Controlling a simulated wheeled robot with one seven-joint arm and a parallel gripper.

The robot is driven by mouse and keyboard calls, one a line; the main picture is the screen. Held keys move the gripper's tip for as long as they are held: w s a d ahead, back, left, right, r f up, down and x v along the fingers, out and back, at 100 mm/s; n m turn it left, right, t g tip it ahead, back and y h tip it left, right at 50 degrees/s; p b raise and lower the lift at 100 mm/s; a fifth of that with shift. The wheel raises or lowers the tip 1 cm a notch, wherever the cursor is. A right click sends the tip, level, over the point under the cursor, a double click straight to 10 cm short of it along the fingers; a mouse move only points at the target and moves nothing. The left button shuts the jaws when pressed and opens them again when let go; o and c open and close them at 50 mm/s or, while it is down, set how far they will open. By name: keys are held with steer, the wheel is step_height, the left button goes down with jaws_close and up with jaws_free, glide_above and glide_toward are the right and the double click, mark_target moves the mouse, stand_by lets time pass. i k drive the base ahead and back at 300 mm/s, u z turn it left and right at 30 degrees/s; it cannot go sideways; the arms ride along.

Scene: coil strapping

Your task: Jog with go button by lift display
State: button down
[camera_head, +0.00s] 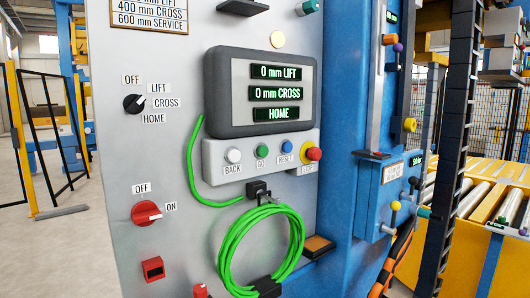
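The GO button (262,151) is green and sits on a grey strip below the screen, between the white BACK button (233,156) and the blue RESET button (287,147). The lift display (276,72) is the top line of the dark-framed screen and reads "0 mm LIFT". Below it are "0 mm CROSS" (276,93) and "HOME" (279,113). A black selector knob (133,103) on the left is ringed by OFF, LIFT, CROSS and HOME; I cannot tell surely where it points. My gripper is not in view.
A red stop button (313,153) on yellow sits right of RESET. A red OFF/ON knob (146,213) is lower left. A green cable coil (262,243) hangs below the buttons. A blue post with levers (392,206) and rollers (486,200) stand to the right.

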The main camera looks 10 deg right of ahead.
mark_target(263, 151)
steer(key=u, duration=2.6)
steer(key=k, duration=0.4)
steer(key=z, duration=0.2)
